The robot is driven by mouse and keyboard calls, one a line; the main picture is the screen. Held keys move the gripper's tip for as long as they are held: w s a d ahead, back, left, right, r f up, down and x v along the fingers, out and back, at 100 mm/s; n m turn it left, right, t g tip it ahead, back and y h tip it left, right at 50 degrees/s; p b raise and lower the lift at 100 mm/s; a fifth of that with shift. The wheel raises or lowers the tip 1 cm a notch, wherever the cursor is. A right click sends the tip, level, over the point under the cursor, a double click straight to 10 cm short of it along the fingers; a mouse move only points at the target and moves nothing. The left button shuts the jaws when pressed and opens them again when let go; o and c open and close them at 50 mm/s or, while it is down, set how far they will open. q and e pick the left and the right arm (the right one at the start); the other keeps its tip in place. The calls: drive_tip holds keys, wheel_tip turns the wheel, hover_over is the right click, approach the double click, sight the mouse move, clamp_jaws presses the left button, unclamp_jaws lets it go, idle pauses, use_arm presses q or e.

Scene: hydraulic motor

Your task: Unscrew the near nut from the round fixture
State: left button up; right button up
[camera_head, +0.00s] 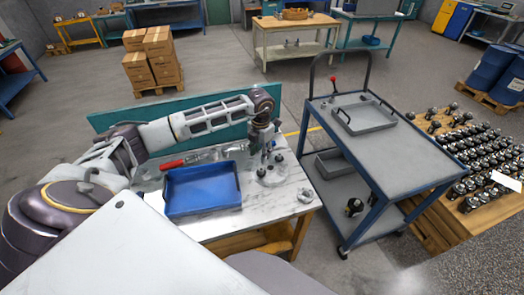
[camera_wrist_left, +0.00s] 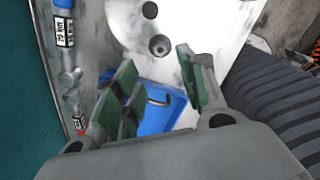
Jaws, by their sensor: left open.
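The round fixture (camera_head: 271,176) is a pale disc with small dark fittings, standing near the right end of the marble-topped workbench. A small dark fitting that may be the near nut (camera_head: 261,172) is on its near side. My left gripper (camera_head: 267,150) points down just above the fixture's left side. My right gripper is not in view.
A blue tray (camera_head: 203,190) sits on the bench left of the fixture. A small metal part (camera_head: 305,195) lies at the bench's right edge. A grey cart (camera_head: 385,145) stands to the right.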

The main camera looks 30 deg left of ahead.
sight(261, 169)
use_arm(q)
drive_tip(key=shift+w+f, duration=0.15)
drive_tip(key=shift+f, duration=0.4)
drive_tip(key=shift+f+b, duration=0.55)
drive_tip(key=shift+b, duration=0.05)
drive_tip(key=shift+f+b, duration=0.8)
drive_tip(key=shift+f, duration=0.75)
drive_tip(key=shift+f+b, duration=0.9)
drive_tip(key=shift+f, duration=0.3)
drive_tip(key=shift+f+b, duration=0.55)
drive_tip(key=shift+f, duration=0.2)
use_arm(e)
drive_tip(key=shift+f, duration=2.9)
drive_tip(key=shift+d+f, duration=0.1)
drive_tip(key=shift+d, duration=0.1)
